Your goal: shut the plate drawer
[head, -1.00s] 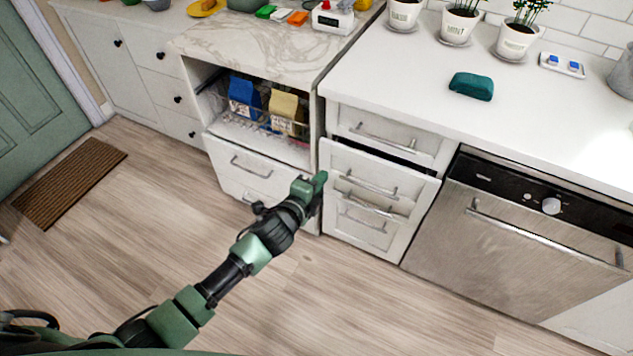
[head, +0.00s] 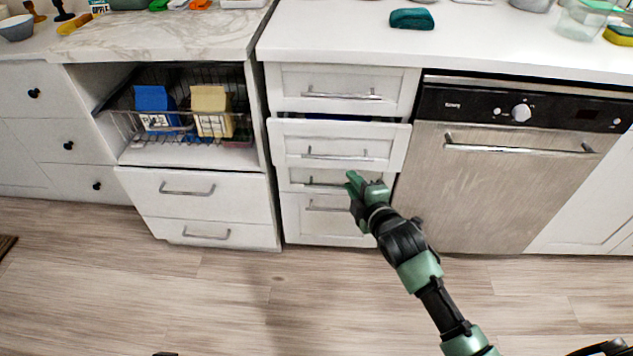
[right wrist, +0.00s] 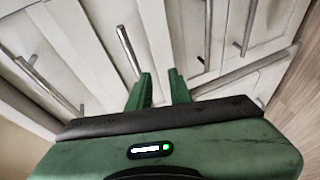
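The plate drawer (head: 340,135), second from the top in the white stack, is pulled out a little in the head view. A dark gap with a bit of blue shows above its front, but I cannot make out plates. Its bar handle (head: 337,155) runs across the front. My right gripper (head: 358,182) is before the stack, just below the handle at the front's lower right. In the right wrist view its two green fingers (right wrist: 160,88) stand a narrow gap apart with nothing visible between them. Whether they touch the drawer is unclear. My left gripper cannot be made out.
The top drawer (head: 345,88) and lower drawers (head: 312,218) look closed. A dishwasher (head: 500,190) stands on the right. On the left, an open niche holds a wire basket (head: 125,124) with boxes. The wooden floor (head: 230,310) in front is clear.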

